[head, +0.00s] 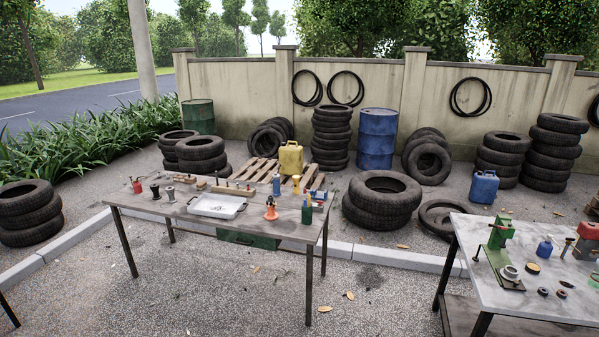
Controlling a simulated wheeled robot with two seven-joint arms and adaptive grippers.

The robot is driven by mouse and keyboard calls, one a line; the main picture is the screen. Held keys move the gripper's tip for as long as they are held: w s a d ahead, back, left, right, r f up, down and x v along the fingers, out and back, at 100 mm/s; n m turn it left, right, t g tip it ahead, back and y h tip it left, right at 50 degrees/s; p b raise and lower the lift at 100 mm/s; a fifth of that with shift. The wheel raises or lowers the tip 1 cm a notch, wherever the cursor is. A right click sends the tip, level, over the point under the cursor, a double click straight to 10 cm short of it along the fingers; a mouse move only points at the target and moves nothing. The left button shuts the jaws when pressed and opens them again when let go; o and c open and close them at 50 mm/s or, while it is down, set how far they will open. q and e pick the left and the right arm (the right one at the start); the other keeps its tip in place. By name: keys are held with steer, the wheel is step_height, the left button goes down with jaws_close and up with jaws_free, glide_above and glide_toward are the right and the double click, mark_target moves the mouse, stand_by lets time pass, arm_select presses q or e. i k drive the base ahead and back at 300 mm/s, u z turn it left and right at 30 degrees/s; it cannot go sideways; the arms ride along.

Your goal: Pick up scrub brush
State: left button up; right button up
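A long workbench (165,207) stands left of centre in the head view with several small items on it. A low brown wooden-looking piece (233,190) lies behind the white tray (216,206), and a small tan block (201,184) lies to its left. Either could be the scrub brush; they are too small to tell. Neither of my grippers is in view.
A green bottle (307,212), an orange tool (271,210) and a blue bottle (276,184) stand on the bench's right part. A second table (487,293) with a green press (498,245) is at right. Paved ground between them is mostly clear.

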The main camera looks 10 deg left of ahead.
mark_target(201, 185)
steer(key=i, duration=1.75)
steer(key=u, duration=2.25)
steer(key=i, duration=1.85)
steer(key=z, duration=1.5)
steer(key=i, duration=0.45)
steer(key=u, duration=0.15)
